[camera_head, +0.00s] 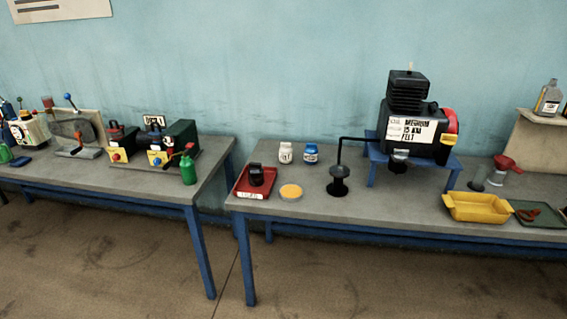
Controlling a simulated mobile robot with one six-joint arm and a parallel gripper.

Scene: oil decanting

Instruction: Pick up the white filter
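A small white cylinder with dark marks on its front (286,153), which fits the white filter, stands upright on the right-hand grey table (225,200) near its back edge. A similar blue cylinder with a pale band (311,154) stands just to its right, with a narrow gap between them. The marks on the white one are too small to read. My gripper is not in view.
In front of the white cylinder are a red tray (243,188) holding a black part and a round yellow-topped dish (291,192). A black stand (339,182) is to the right, then a black machine (408,113) on a blue stand. A yellow tray (478,208) lies further right.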

